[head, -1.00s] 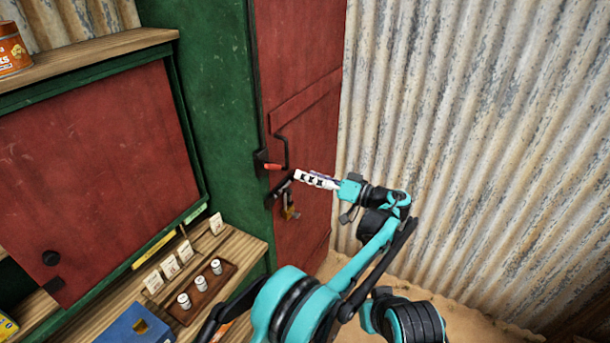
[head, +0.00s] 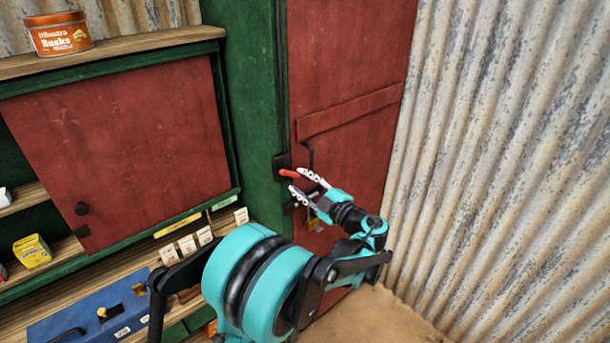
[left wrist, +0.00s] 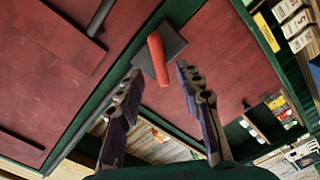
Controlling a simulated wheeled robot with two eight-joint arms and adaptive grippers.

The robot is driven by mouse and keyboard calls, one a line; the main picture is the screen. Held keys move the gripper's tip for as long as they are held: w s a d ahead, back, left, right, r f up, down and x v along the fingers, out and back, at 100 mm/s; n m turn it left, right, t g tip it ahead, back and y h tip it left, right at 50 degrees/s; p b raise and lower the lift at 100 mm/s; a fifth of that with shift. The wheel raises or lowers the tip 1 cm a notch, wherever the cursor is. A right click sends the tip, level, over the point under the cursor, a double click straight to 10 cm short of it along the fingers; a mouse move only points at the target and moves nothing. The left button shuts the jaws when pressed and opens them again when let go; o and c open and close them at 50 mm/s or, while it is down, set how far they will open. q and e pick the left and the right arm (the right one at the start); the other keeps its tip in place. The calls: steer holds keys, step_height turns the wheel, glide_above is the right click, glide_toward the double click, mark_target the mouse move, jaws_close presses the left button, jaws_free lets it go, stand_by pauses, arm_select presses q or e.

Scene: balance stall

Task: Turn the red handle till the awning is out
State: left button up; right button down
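The red handle (head: 289,173) sticks out from a dark metal plate on the green post beside the tall red door. In the left wrist view the red handle (left wrist: 158,58) lies just beyond and between my fingertips. My left gripper (head: 303,186) is open, its pale fingers spread just to the right of the handle. In the left wrist view the left gripper (left wrist: 157,78) has a finger on each side with a clear gap and nothing gripped. I cannot tell if a finger touches the handle. My right gripper and the awning are not in view.
A red panel (head: 120,160) stands left of the green post. A blue box (head: 90,315) and price cards (head: 187,244) sit on the lower shelf, an orange tin (head: 58,36) above. A corrugated wall (head: 500,170) bounds the right.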

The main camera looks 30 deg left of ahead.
mark_target(291, 175)
arm_select(q)
steer(key=x, duration=0.6)
jaws_close()
